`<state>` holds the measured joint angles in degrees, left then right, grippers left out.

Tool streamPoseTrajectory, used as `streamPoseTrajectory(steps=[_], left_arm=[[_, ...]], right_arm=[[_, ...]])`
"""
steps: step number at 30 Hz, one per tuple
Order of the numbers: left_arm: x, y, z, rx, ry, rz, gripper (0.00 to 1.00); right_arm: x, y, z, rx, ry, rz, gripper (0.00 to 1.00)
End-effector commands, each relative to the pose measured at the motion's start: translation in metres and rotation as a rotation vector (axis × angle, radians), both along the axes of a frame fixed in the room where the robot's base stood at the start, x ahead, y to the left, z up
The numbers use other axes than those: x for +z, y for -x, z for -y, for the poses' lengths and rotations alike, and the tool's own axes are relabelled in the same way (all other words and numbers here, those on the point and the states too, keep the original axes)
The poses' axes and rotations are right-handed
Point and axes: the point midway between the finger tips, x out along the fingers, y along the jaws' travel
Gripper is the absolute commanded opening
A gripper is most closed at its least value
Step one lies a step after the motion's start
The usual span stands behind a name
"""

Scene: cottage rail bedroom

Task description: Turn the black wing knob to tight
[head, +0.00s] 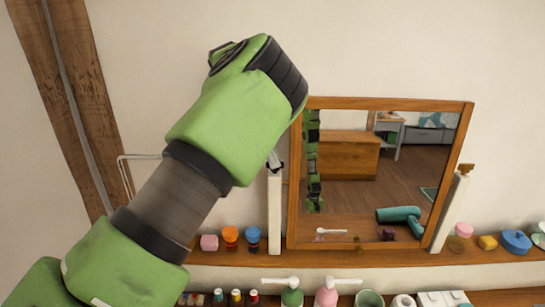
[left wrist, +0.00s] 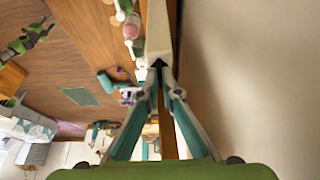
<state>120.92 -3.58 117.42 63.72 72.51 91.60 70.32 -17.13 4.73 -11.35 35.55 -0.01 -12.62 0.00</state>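The black wing knob (left wrist: 158,63) shows in the left wrist view at the tips of my left gripper (left wrist: 159,76). It sits on the white post (left wrist: 159,35) beside the mirror's wooden frame. The two fingers converge closely on either side of it and look shut on it; the exact contact is small and partly hidden. In the head view my left gripper (head: 275,160) reaches the top of the left white post (head: 274,215), mostly behind my green wrist, with only small dark bits showing there. The framed mirror (head: 400,103) stands tilted between two posts. My right gripper is not in view.
A wooden shelf (head: 350,258) carries the mirror. A pink jar (head: 209,242) and orange and blue-topped jars stand left of it; a blue pot (head: 515,241) stands right. Pump bottles (head: 292,296) line the front below. The wall is close behind.

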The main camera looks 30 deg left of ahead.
Motion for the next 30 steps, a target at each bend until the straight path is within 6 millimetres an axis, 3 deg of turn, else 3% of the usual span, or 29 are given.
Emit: streamPoseTrajectory(steps=[12,22,24,30], left_arm=[[0.003,-0.002,-0.001,-0.252,0.000,-0.002,0.00],[0.000,-0.002,0.000,-0.277,0.002,0.001,0.00],[0.000,-0.002,0.000,-0.277,0.002,0.001,0.20],[0.000,-0.002,0.000,-0.276,0.002,0.001,0.22]], right_arm=[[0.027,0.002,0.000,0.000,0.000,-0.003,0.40],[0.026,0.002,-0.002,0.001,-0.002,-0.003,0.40],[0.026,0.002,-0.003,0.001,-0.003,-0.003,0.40],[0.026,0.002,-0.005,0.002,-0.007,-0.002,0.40]])
